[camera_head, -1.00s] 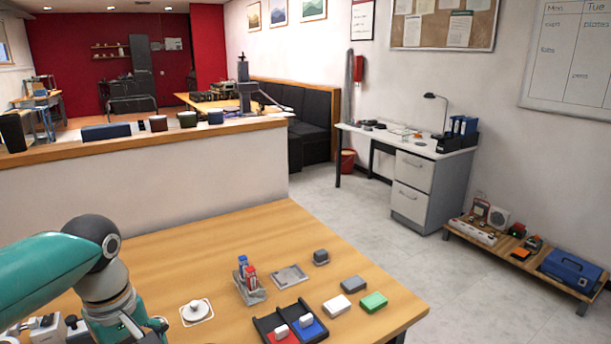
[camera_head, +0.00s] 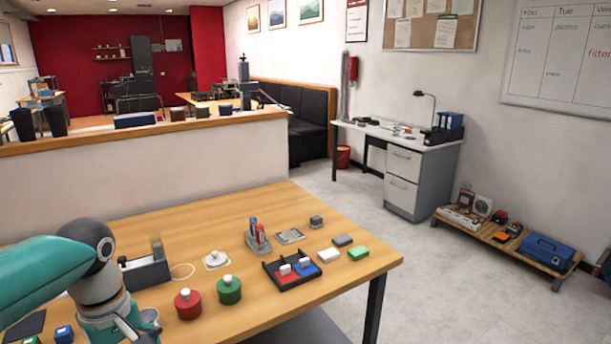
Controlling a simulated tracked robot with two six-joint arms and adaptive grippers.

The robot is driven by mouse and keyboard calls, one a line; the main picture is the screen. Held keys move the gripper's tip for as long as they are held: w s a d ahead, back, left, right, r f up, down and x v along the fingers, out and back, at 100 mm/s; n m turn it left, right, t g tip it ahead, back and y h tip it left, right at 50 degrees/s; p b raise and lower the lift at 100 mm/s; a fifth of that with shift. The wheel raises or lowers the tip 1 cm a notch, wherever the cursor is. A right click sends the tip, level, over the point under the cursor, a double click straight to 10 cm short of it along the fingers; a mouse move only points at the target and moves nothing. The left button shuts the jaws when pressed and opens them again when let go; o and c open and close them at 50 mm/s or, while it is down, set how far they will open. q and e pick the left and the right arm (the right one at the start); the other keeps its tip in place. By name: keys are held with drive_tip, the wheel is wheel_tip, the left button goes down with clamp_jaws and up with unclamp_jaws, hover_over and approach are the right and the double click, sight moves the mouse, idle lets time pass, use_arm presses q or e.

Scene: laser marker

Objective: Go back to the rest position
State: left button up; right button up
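My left arm comes in from the left with its teal link. My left gripper (camera_head: 140,332) points down at the lower left, above the near left part of the wooden table (camera_head: 215,230). Its fingers are small, partly hidden and cut by the bottom edge, so I cannot tell whether they are open or shut, and I see nothing clearly held. My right gripper is not in view.
Near my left gripper are a red round container (camera_head: 188,305), a green one (camera_head: 229,291) and a dark grey device (camera_head: 147,270). The table's front right is clear.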

use_arm(q)
drive_tip(key=s+d+f+m+g+h+p, duration=0.1)
drive_tip(key=s+d+f+g, duration=0.2)
drive_tip(key=f, duration=0.7)
drive_tip(key=s+d+f+m+g+p, duration=0.1)
drive_tip(key=s+d+f+g, duration=0.15)
drive_tip(key=f, duration=0.75)
drive_tip(key=s+d+f+m+h, duration=0.3)
drive_tip(key=s+d+f, duration=0.6)
drive_tip(key=s+f, duration=0.4)
drive_tip(key=w+f+m+t, duration=0.3)
drive_tip(key=w+t, duration=0.2)
drive_tip(key=t, duration=0.1)
drive_tip(key=shift+w+d+m+p, duration=0.35)
drive_tip(key=shift+w+d+m, duration=0.05)
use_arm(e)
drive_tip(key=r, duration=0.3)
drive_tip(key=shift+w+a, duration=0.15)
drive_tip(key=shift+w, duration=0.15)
